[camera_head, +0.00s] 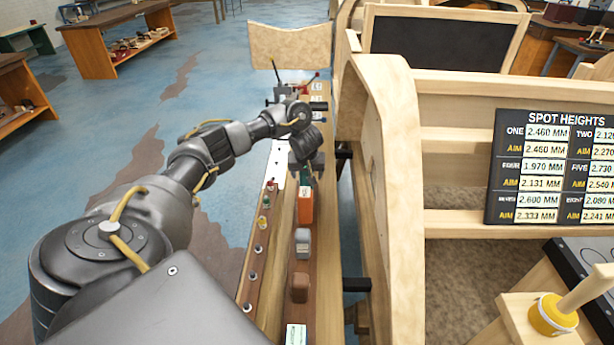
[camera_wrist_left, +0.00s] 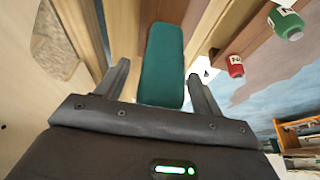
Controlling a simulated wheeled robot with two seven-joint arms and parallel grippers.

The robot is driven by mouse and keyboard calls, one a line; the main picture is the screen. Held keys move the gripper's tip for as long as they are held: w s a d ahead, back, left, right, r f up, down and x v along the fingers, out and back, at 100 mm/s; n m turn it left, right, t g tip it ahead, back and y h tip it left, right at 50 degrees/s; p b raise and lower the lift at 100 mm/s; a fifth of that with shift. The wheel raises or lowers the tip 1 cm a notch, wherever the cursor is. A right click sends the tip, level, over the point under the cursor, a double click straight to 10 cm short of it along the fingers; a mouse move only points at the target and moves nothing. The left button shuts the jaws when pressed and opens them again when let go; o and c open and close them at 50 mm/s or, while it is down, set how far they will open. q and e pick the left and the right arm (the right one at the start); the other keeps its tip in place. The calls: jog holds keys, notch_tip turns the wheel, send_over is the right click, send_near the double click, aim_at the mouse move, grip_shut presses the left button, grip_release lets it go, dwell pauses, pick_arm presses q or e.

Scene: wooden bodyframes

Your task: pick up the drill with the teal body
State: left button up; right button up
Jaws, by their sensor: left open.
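The drill's teal body (camera_wrist_left: 160,65) shows in the left wrist view as a plain rounded block. It lies between the two fingers of my left gripper (camera_wrist_left: 158,82), with a visible gap on each side. The gripper is open; whether it touches the drill anywhere cannot be told. In the head view my left gripper (camera_head: 306,160) is over the narrow wooden bench, and only a small teal patch (camera_head: 305,175) shows below it. The rest of the drill is hidden by the gripper. My right gripper is not in view.
An orange block (camera_head: 305,206), a grey item (camera_head: 302,243) and a brown block (camera_head: 299,288) stand in a row on the bench. In the wrist view a red spool (camera_wrist_left: 235,66) and a green spool (camera_wrist_left: 286,23) are nearby. A wooden frame (camera_head: 390,190) rises close on the right.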

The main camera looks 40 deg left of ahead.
pick_arm(q)
jog(key=shift+w+a+f, duration=0.1)
jog(key=shift+a+f, duration=0.05)
jog(key=shift+f, duration=0.35)
jog(key=c, duration=1.3)
jog(key=shift+o, duration=0.2)
jog(key=shift+r, duration=0.1)
